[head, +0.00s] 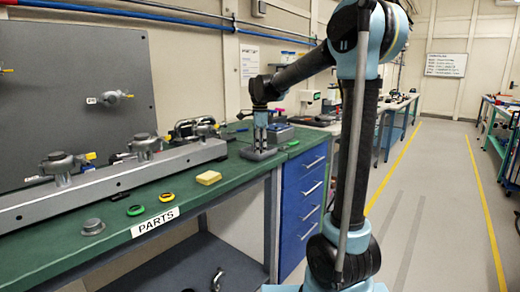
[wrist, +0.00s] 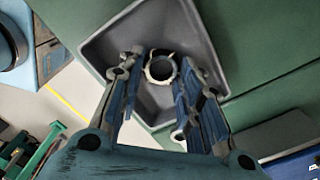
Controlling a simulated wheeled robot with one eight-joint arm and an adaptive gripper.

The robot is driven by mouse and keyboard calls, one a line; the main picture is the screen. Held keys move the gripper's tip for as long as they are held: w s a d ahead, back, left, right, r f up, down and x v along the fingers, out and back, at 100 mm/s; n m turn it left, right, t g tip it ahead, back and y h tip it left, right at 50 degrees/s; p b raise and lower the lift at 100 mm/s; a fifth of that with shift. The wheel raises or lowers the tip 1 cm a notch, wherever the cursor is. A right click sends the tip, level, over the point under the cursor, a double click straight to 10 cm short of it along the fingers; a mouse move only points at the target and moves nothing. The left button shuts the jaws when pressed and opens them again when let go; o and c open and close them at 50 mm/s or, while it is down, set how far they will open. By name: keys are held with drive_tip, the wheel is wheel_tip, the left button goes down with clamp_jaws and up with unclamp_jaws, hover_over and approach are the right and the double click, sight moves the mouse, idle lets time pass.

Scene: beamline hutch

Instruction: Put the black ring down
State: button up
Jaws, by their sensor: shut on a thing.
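My gripper (head: 260,140) is at the bench's right part, pointing down over a grey tray (head: 249,155). In the wrist view my gripper (wrist: 163,60) is shut on a ring (wrist: 149,72), held between its fingertips. The ring looks dark with pale, worn-looking edges, and its hole faces the camera. The grey tray (wrist: 105,40) lies behind the ring in the wrist view, with its raised rim around. I cannot tell whether the ring touches the tray floor. In the head view the ring cannot be made out.
The green bench (head: 235,190) also holds a yellow block (head: 208,177), a green-and-black ring (head: 135,210), a yellow-and-black ring (head: 166,196) and a grey flanged part (head: 93,227). A long grey rail (head: 110,182) with clamps runs along the back. Blue drawers (head: 303,197) stand below.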

drive_tip(key=o, duration=0.5)
wheel_tip(320, 180, up, 12)
drive_tip(key=s+d+f+n+t, duration=0.1)
drive_tip(key=s+d+f+n, duration=0.8)
drive_tip(key=s+d, duration=0.6)
drive_tip(key=s+d+f+n, duration=0.2)
drive_tip(key=s+f, duration=0.3)
drive_tip(key=f, duration=0.1)
drive_tip(key=s+d+f+n, duration=0.2)
drive_tip(key=s+f+n, duration=0.1)
drive_tip(key=s+f, duration=0.3)
drive_tip(key=s+d+f+n+t, duration=0.1)
drive_tip(key=s+d+f+n, duration=0.1)
drive_tip(key=s+f, duration=0.4)
wheel_tip(320, 180, down, 2)
drive_tip(key=shift+f+n, duration=0.25)
drive_tip(key=shift+n, duration=0.15)
drive_tip(key=shift+w, duration=0.1)
